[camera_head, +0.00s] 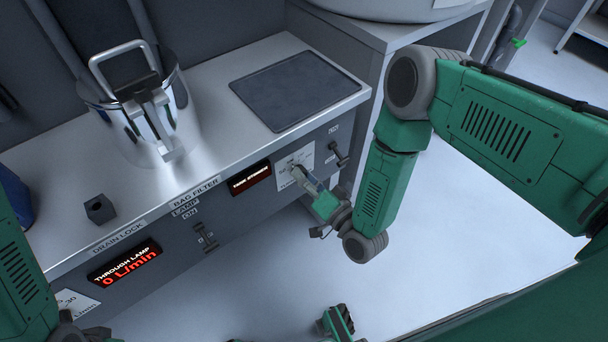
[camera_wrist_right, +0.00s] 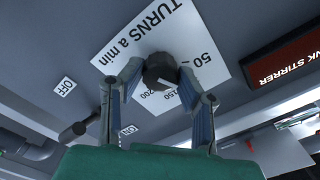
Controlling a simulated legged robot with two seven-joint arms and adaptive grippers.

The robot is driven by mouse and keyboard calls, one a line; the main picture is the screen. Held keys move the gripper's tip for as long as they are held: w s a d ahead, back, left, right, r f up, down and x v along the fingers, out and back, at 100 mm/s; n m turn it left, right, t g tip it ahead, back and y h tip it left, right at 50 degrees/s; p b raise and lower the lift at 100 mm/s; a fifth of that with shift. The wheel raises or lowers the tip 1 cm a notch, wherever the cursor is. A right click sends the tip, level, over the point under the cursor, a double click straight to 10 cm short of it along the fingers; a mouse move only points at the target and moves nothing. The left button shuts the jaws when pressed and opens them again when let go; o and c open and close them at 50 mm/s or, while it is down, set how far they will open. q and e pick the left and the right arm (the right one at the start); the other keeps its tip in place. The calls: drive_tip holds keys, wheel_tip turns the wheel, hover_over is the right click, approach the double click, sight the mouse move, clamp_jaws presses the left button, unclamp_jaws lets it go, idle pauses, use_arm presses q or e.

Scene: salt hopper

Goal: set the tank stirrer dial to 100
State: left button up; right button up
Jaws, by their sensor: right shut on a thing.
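The tank stirrer dial is a dark round knob (camera_wrist_right: 160,70) on a white scale plate (camera_head: 297,163) on the front panel. The plate also shows in the right wrist view (camera_wrist_right: 125,45), reading "TURNS a min" with 50, 150 and 200 visible. My right gripper (camera_head: 302,174) is shut on the knob, one finger on each side, as the right wrist view (camera_wrist_right: 161,78) shows. The pointer and the 100 mark cannot be made out. The tank stirrer display (camera_head: 250,178) is left of the dial; its value is unreadable. My left arm enters at lower left; its fingers are not clearly visible.
A switch lever (camera_head: 339,153) sits right of the dial, with an OFF label (camera_wrist_right: 64,86) near it. A metal pot (camera_head: 185,100) stands on the counter.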

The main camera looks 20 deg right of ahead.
drive_tip(key=shift+d+m, duration=0.1)
drive_tip(key=shift+m, duration=0.4)
drive_tip(key=shift+w, duration=0.1)
drive_tip(key=o, duration=1.1)
drive_tip(key=shift+o, duration=0.2)
drive_tip(key=shift+f, duration=0.1)
drive_tip(key=v, duration=1.2)
